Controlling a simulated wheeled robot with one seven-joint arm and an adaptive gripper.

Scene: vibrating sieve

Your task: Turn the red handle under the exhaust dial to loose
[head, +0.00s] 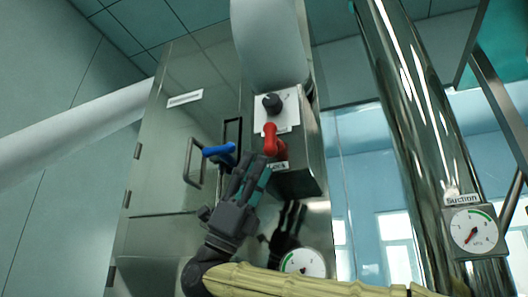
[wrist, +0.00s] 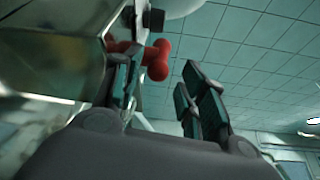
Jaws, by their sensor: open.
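The red handle (head: 271,140) is on the front of a metal box, below a black knob (head: 272,103) on a white plate. In the wrist view the red handle (wrist: 158,60) shows at upper centre, its stem partly behind the left finger. My gripper (head: 256,172) is open, just below and left of the handle in the head view. In the wrist view my gripper (wrist: 162,80) has its fingers apart, with the handle's round end showing between them; whether they touch cannot be told. A white label under the handle is partly hidden by the fingers. No readable exhaust label shows.
A blue handle (head: 220,150) and a metal pull handle (head: 193,163) are close left of my gripper. A round gauge (head: 303,263) is at the bottom, partly behind my arm. A dial labelled Suction (head: 474,230) is on the steel pipe at right.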

